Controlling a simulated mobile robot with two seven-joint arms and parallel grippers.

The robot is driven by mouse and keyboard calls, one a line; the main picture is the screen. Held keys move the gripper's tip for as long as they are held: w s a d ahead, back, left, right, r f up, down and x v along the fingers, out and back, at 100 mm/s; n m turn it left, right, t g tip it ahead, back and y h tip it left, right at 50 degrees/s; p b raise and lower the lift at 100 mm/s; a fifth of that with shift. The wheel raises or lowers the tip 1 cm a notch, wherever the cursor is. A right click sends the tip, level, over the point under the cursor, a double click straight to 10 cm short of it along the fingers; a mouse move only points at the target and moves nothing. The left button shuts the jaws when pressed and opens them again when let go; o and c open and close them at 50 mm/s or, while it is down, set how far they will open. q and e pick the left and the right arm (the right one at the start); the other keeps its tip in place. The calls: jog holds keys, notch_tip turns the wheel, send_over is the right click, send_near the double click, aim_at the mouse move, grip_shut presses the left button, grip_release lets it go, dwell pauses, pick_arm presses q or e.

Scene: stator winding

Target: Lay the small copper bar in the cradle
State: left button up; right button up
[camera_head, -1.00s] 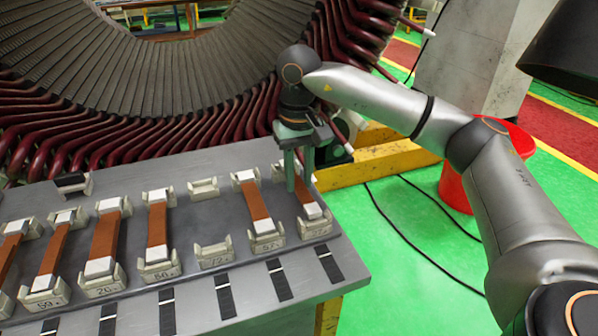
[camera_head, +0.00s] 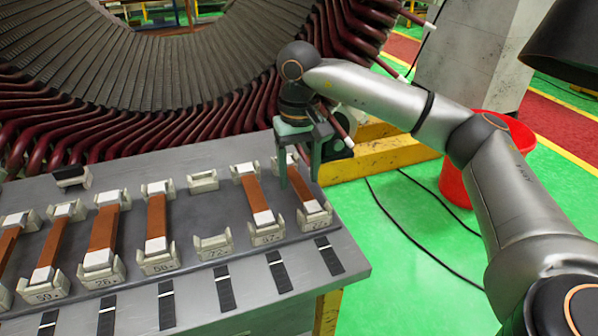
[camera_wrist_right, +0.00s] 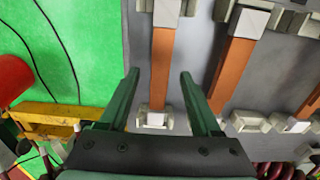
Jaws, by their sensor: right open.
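The copper bar (camera_head: 302,191) at the far right of the grey table lies lengthwise in its pale cradle blocks, its white front end in the front block (camera_head: 315,220). My right gripper (camera_head: 299,183) stands over its back part, fingers pointing down and apart. In the right wrist view the bar (camera_wrist_right: 162,75) runs between the open fingers (camera_wrist_right: 159,74), with a gap visible on each side. Its white ends sit at the cradle blocks (camera_wrist_right: 155,119) there. My left gripper is not in view.
Several other copper bars (camera_head: 157,217) lie in a row of cradles to the left. One cradle pair (camera_head: 212,246) is empty. The large stator (camera_head: 150,90) with dark red coil ends stands behind. A red bucket (camera_head: 457,187) stands on the green floor at right.

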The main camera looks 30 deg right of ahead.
aim_at(299, 183)
pick_arm(q)
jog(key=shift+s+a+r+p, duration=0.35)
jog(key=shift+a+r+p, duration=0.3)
jog(key=shift+p, duration=0.75)
pick_arm(e)
notch_tip(299, 183, up, 12)
jog(key=shift+r, duration=0.25)
